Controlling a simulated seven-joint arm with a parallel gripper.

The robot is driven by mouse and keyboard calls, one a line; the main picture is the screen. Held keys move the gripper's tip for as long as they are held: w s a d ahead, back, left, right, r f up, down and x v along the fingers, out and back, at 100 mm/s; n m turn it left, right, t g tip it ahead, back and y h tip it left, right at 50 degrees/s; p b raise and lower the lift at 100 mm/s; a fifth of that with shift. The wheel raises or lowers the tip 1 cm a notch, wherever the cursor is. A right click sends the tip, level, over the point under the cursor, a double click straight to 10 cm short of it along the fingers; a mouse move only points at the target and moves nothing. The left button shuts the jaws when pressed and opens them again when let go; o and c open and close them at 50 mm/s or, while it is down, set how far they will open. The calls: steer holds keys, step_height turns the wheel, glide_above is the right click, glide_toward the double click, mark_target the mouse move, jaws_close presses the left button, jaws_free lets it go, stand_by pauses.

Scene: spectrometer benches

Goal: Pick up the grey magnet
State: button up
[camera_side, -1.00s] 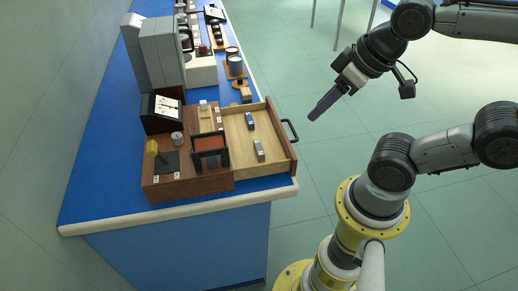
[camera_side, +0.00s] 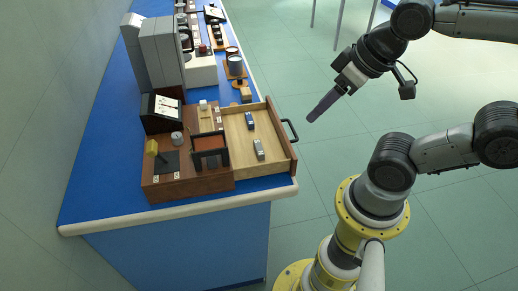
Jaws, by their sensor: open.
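The grey magnet (camera_side: 259,149) lies in the open wooden drawer (camera_side: 240,160), toward its front end in the picture. A blue magnet-like block (camera_side: 250,121) lies in the same drawer, farther back and apart from the grey one. My gripper (camera_side: 312,117) is in the air to the right of the drawer, beyond its handle, and points down and left. It is open and holds nothing that I can see. The gap between its fingers is hard to make out from this side.
The drawer's front panel and dark handle (camera_side: 291,131) stand out past the bench edge. A wooden instrument base (camera_side: 200,184) with a dark red frame (camera_side: 210,151) adjoins the drawer on the left. A small screen (camera_side: 164,107) and grey housing stand behind. Free air lies over the floor at right.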

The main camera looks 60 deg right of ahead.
steer(key=m, duration=0.1)
steer(key=m+g, duration=0.5)
steer(key=m, duration=0.3)
glide_above(259, 147)
step_height(259, 147, down, 3)
steer(key=shift+g, duration=0.3)
step_height(259, 147, down, 8)
steer(key=shift+w+d+f, duration=0.1)
steer(key=shift+w, duration=0.05)
steer(key=shift+f, duration=3)
jaws_close()
